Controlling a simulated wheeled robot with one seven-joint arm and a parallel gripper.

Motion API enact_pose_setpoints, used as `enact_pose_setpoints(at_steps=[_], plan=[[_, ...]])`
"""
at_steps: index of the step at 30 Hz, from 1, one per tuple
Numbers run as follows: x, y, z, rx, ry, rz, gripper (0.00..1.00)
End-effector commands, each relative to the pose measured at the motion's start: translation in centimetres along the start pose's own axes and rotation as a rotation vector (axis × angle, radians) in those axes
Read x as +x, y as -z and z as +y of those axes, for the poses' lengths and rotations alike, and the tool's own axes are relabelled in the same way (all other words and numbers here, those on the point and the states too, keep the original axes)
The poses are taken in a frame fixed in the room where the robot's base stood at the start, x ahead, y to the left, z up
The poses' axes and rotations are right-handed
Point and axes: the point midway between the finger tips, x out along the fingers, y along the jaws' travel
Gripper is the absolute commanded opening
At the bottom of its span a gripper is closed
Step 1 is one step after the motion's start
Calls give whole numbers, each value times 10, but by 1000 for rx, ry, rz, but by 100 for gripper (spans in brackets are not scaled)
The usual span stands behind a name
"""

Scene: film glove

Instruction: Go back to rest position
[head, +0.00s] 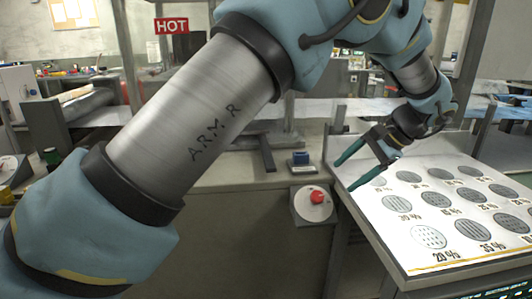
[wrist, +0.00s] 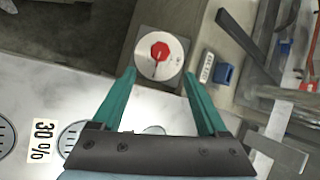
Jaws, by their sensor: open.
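My gripper (head: 365,164) is open and empty, held above the left edge of the white panel in the head view. In the wrist view its two green fingers (wrist: 158,82) are spread apart with nothing between them. The white panel (head: 395,237) is sloped and carries rows of dark round perforated discs with percent labels. One label, "30 %" (wrist: 42,141), shows in the wrist view. My arm crosses the head view from lower left to upper right.
A box with a red knob (head: 317,197) is on the bench front left of the panel; the knob shows beyond the fingertips in the wrist view (wrist: 160,51). A small blue block (head: 301,158) stands on the bench. A red HOT sign (head: 171,25) hangs behind. Metal posts stand around the panel.

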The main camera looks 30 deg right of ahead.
Motion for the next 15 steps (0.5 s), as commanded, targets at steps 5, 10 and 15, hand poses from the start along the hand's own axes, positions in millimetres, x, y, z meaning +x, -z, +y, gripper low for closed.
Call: enact_pose_setpoints(at_steps=[5, 10, 15], plan=[[2, -2, -3, -5, -5, -2, 76], [36, -35, -39, -85, -88, -14, 76], [101, -116, -90, -275, -258, -22, 76]])
